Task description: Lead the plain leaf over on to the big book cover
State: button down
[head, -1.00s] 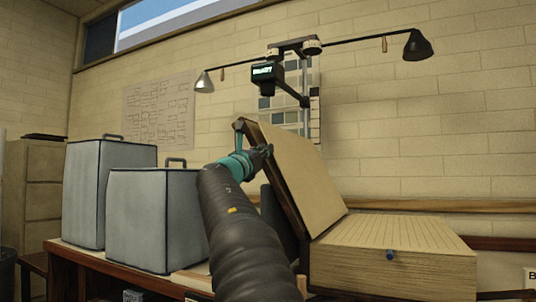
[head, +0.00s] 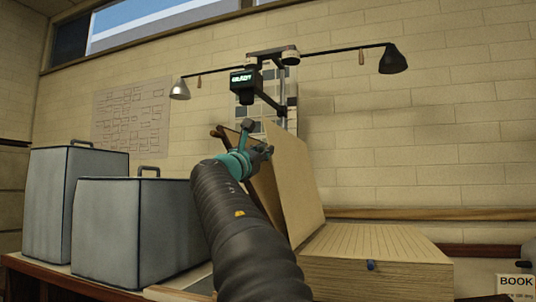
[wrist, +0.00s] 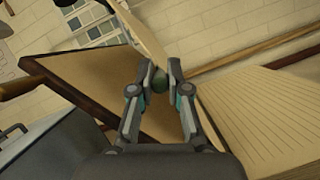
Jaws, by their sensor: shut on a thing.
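The plain leaf (head: 298,185) is a stiff tan sheet standing steeply from the hinge side of the big book. The open book cover (head: 264,195), tan with a dark edge, leans behind it to the left; a gap shows between them at the top. The cover also shows in the wrist view (wrist: 95,72), left of my gripper. My gripper (head: 258,152) is at the leaf's upper left edge. In the wrist view my gripper (wrist: 159,78) is shut on a small dark green knob at the leaf's edge (wrist: 146,35), which is seen nearly edge-on. The fingers hide part of the leaf.
Two grey boxes with handles, a front one (head: 135,235) and a rear one (head: 80,195), stand left. A lamp stand with a display (head: 243,85) rises behind.

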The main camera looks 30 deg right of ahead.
jog(key=shift+s+d, duration=0.2)
jog(key=shift+s, duration=0.05)
jog(key=c, duration=1.1)
grip_release()
jog(key=shift+c, duration=0.2)
jog(key=shift+s+a, duration=0.1)
jog(key=shift+a, duration=0.05)
jog(key=v, duration=1.1)
jog(key=shift+a, duration=0.3)
jog(key=shift+s+f, duration=0.1)
jog(key=shift+s, duration=0.1)
jog(key=shift+m, duration=0.5)
